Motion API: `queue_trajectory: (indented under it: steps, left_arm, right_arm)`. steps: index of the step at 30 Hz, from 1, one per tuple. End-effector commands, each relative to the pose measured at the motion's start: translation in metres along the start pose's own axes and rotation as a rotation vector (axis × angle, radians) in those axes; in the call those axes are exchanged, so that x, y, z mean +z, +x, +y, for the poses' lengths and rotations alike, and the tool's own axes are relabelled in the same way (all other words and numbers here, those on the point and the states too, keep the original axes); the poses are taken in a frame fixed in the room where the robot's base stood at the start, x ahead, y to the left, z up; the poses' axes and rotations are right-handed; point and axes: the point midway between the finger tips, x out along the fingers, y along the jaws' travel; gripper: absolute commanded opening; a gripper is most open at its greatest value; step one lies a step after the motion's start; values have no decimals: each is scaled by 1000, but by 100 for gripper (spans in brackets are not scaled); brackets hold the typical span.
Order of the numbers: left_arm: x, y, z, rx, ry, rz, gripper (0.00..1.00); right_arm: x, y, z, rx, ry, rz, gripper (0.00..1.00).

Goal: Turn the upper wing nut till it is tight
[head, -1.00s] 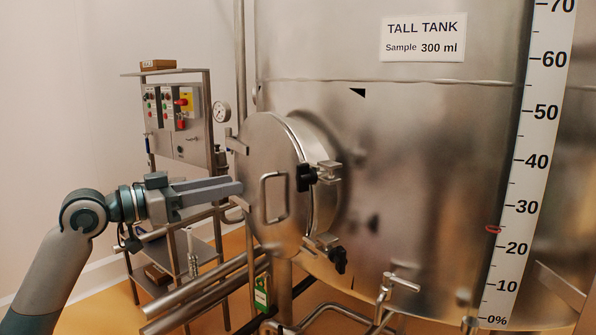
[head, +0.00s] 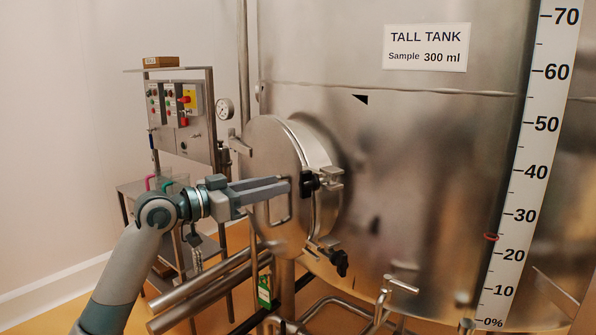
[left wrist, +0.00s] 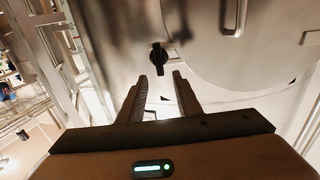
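The upper wing nut (head: 309,182) is a black knob on the clamp at the right edge of the round tank door (head: 262,150). In the left wrist view a black wing nut (left wrist: 158,59) stands just beyond and between the fingertips, apart from them; by its place it is the upper one. My left gripper (head: 288,187) reaches across the door front, close to the upper wing nut. In the left wrist view its two fingers (left wrist: 159,76) are apart with nothing between them. The lower wing nut (head: 340,262) sits at the door's lower right. My right gripper is out of view.
The door handle (head: 290,208) is a metal loop partly behind my left gripper. Pipes (head: 205,298) run low in front of the tank. A control panel stand (head: 178,120) and a gauge (head: 225,108) are at the left.

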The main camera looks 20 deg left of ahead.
Motion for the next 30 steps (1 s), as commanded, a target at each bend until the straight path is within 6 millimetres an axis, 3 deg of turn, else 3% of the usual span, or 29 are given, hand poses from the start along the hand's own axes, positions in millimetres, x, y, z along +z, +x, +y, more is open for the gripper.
queue_trajectory:
  steps: [6, 12, 26, 27, 30]
  left_arm:
    - [-4, 40, 1, 2, -4, 2, 31]
    - [-2, 64, 0, 1, -2, 0, 31]
    - [0, 74, 0, 0, 0, 0, 31]
    - [0, 74, 0, 0, 0, 0, 29]
    - [0, 74, 0, 0, 0, 0, 5]
  right_arm:
    - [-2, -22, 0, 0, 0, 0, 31]
    - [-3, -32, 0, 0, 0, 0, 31]
    - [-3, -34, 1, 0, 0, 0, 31]
    - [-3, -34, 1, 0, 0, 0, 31]
    - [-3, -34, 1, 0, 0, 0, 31]
